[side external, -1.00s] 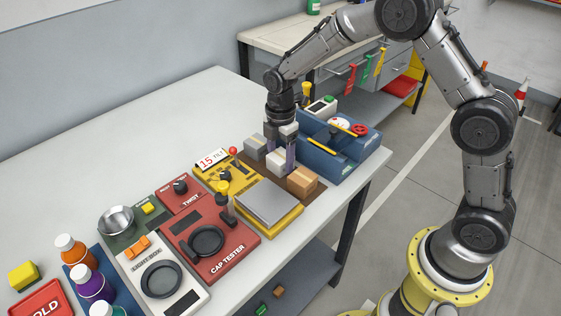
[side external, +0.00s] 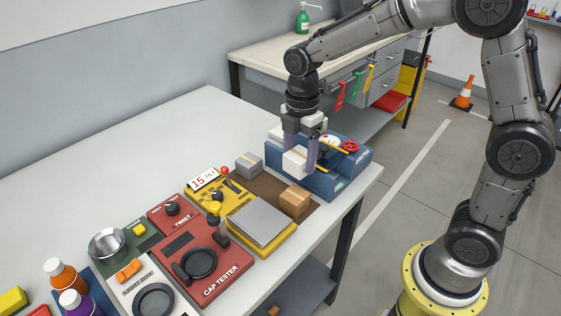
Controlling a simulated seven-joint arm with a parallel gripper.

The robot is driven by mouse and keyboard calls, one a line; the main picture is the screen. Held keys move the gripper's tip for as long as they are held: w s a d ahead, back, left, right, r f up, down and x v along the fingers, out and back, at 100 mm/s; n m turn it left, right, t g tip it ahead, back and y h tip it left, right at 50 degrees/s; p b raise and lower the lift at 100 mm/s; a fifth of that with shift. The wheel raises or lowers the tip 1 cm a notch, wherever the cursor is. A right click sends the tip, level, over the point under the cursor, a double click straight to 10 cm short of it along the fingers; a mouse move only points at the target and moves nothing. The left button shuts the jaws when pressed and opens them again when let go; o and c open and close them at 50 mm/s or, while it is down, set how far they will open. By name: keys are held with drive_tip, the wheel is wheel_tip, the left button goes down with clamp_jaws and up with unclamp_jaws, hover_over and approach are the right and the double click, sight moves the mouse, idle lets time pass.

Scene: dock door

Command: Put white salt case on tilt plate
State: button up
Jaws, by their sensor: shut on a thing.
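My gripper (side external: 303,152) is shut on the white salt case (side external: 294,160), a small white box. It holds the case raised above the brown mat, in front of the blue station. The tilt plate (side external: 262,212) is a flat grey square on a yellow base, lower left of the gripper. Its yellow unit carries a sign (side external: 203,181) reading 15 TILT. The plate is bare.
A grey box (side external: 249,165) and a tan box (side external: 295,201) stand on the brown mat (side external: 268,187). A red-tipped lever (side external: 225,172) and a yellow knob (side external: 214,208) stick up beside the plate. The red cap tester (side external: 206,262) stands left of it.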

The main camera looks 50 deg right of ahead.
drive_tip(key=s+a+r, duration=0.6)
drive_tip(key=s+a, duration=0.2)
drive_tip(key=s, duration=0.4)
hover_over(255, 223)
drive_tip(key=s, duration=0.1)
drive_tip(key=shift+n, duration=0.3)
drive_tip(key=f, duration=0.8)
drive_tip(key=shift+d+f, duration=0.25)
drive_tip(key=shift+f, duration=0.05)
drive_tip(key=shift+w+a+f, duration=0.1)
drive_tip(key=shift+w+f, duration=0.2)
drive_tip(key=shift+f, duration=0.15)
drive_tip(key=shift+w+a+f, duration=0.1)
drive_tip(key=shift+w+f, duration=0.05)
drive_tip(key=shift+f, duration=1.55)
drive_tip(key=shift+f, duration=0.15)
drive_tip(key=o, duration=1.5)
